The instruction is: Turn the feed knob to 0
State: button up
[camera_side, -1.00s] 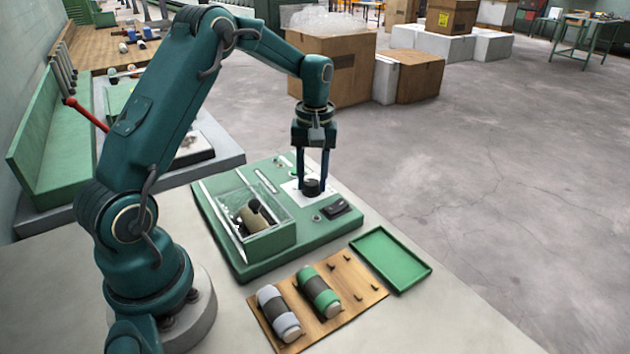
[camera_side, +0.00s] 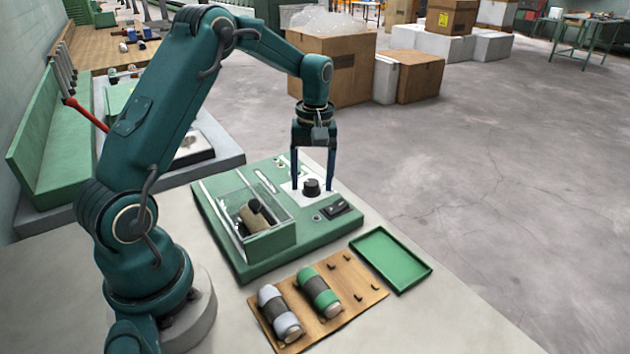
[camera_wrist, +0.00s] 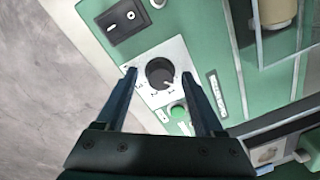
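The feed knob (camera_side: 312,187) is a black round knob on a white dial plate (camera_wrist: 181,52) on the green machine panel. It also shows in the wrist view (camera_wrist: 160,72), with small dial marks beside it that are too blurred to read. My gripper (camera_side: 312,183) points down over the plate with its two fingers spread, one on each side of the knob. In the wrist view (camera_wrist: 159,76) there is a gap between each finger and the knob. My gripper holds nothing.
A black rocker switch (camera_side: 338,208) sits beside the dial plate, and a green button (camera_wrist: 178,112) is on its other side. A clear-walled box (camera_side: 268,240) holds a spool. A wooden peg board (camera_side: 345,298) with two spools and a green tray (camera_side: 425,272) lie in front.

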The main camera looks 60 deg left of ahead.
aim_at(314, 183)
jog(key=shift+w+r, duration=0.1)
jog(key=shift+r, duration=2.5)
jog(key=shift+d+r, duration=0.1)
jog(key=shift+d, duration=0.1)
jog(key=s+d+r+m+t, duration=0.4)
jog(key=s+d+r, duration=0.2)
jog(key=d+r, duration=0.4)
jog(key=s+d+f+m+t, duration=0.1)
jog(key=s+d+m, duration=0.1)
jog(key=s, duration=0.3)
jog(key=s+d+f+m+t, duration=0.1)
jog(key=s+f+m, duration=0.1)
jog(key=s+m, duration=0.3)
jog(key=shift+s+d+f, duration=0.15)
jog(key=shift+s+d, duration=0.2)
jog(key=shift+d, duration=0.05)
